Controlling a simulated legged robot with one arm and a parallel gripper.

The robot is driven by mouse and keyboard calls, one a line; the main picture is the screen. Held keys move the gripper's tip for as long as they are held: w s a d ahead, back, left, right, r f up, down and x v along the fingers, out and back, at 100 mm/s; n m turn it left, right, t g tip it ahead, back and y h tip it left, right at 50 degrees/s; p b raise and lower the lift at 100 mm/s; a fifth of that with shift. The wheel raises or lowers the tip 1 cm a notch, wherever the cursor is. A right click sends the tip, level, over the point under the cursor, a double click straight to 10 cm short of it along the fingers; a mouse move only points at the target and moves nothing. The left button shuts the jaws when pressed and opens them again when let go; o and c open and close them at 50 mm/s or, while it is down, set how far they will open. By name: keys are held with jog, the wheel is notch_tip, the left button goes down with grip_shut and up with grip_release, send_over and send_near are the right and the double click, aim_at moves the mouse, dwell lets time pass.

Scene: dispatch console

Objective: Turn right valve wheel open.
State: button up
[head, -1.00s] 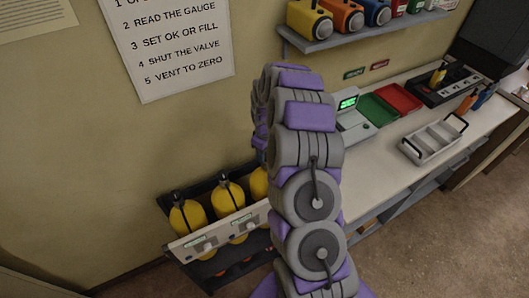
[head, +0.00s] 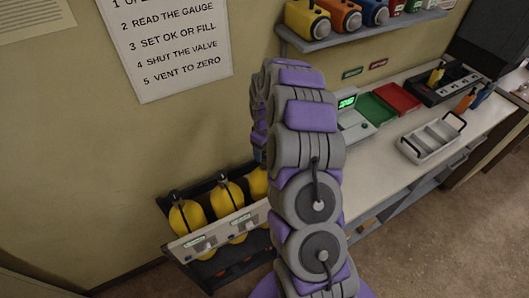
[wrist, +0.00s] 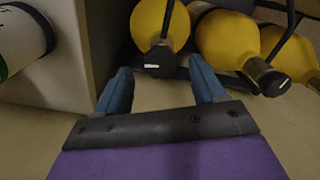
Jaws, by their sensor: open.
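Yellow cylinders with black valve tops stand in a dark rack in the head view: a left one (head: 187,217), a middle one (head: 226,198) and a right one (head: 257,184) partly hidden by my arm. In the wrist view my gripper (wrist: 160,78) is open, its two blue fingers apart and empty. A black valve wheel (wrist: 158,62) with a white mark, on a yellow cylinder (wrist: 160,22), shows just beyond and between the fingertips, apparently not touched. Another black valve wheel (wrist: 274,83) is to the right. My gripper is hidden in the head view, and I cannot tell which cylinder it faces.
The rack's front panel (head: 223,229) carries small labels. A white workbench (head: 385,165) with a gauge device (head: 350,118), trays and a caddy (head: 432,138) extends right. A pale box-like surface (wrist: 55,80) and a white cylindrical thing (wrist: 22,40) lie left of the fingers.

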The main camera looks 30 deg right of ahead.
aim_at(265, 155)
notch_tip(265, 155, up, 15)
jog(key=p, duration=0.1)
jog(key=shift+r, duration=0.15)
dwell(0.5)
jog(key=s+a+r+m+b, duration=0.1)
jog(key=s+a+r, duration=0.2)
jog(key=s+a, duration=0.4)
jog(key=s+a+r+b, duration=0.1)
jog(key=s+a+r, duration=0.35)
jog(key=s, duration=0.45)
jog(key=s+a+f+m+g+b, duration=0.1)
jog(key=s+a+m, duration=0.1)
jog(key=s, duration=1)
jog(key=s+a+f+m+b, duration=0.1)
jog(key=s+a+f, duration=0.1)
jog(key=s, duration=0.9)
jog(key=shift+s+a+f+m+g+b, duration=0.3)
jog(key=shift+s+a+m+g+b, duration=0.05)
jog(key=shift+s+m+g+b, duration=0.05)
